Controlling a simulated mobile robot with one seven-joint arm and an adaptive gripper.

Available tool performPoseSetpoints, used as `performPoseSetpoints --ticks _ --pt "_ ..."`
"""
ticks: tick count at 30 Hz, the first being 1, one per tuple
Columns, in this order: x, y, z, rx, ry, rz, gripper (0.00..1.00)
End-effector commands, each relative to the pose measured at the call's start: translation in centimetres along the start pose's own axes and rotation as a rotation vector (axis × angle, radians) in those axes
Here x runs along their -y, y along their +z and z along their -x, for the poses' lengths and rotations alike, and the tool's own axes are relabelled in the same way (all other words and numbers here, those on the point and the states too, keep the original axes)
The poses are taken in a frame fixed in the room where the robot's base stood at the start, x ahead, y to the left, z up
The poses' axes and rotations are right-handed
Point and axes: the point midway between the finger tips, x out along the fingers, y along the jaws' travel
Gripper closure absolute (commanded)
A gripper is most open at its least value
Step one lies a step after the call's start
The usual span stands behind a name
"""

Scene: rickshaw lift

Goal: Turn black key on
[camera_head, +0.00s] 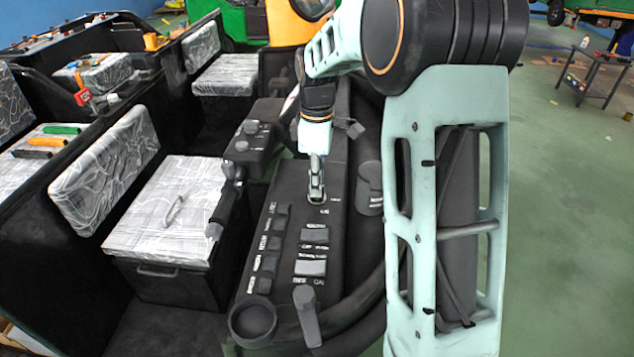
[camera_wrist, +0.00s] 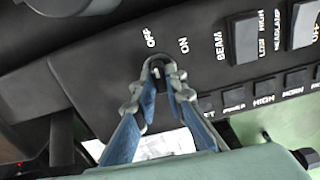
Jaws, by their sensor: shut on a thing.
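The black key (camera_wrist: 157,72) sits on the black dashboard panel, just below the printed "OFF" and "ON" labels in the wrist view. "OFF" is above the key and "ON" is up and to its right. My gripper (camera_wrist: 160,82) is shut on the key, with a blue-padded finger on each side. The fingertips cover much of the key, so I cannot tell exactly which label it points to. In the head view my gripper (camera_head: 316,190) reaches down to the upper part of the panel, and the key is mostly hidden there.
The panel (camera_head: 325,235) carries several rocker switches (camera_head: 314,234) and a black lever (camera_head: 307,315). A round cup-like holder (camera_head: 252,320) is at its near end. A patterned seat (camera_head: 170,215) stands to the left. Open green floor (camera_head: 560,200) lies to the right.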

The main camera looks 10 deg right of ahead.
Motion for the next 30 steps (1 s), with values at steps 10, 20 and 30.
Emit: performPoseSetpoints --ticks 10,20,30 --pt "-0.01 0.00 0.05 0.000 0.001 -0.235 1.00" --pt "-0.02 0.01 0.06 0.001 0.001 -0.549 1.00" --pt "-0.01 -0.03 0.06 0.000 0.001 -0.827 1.00"
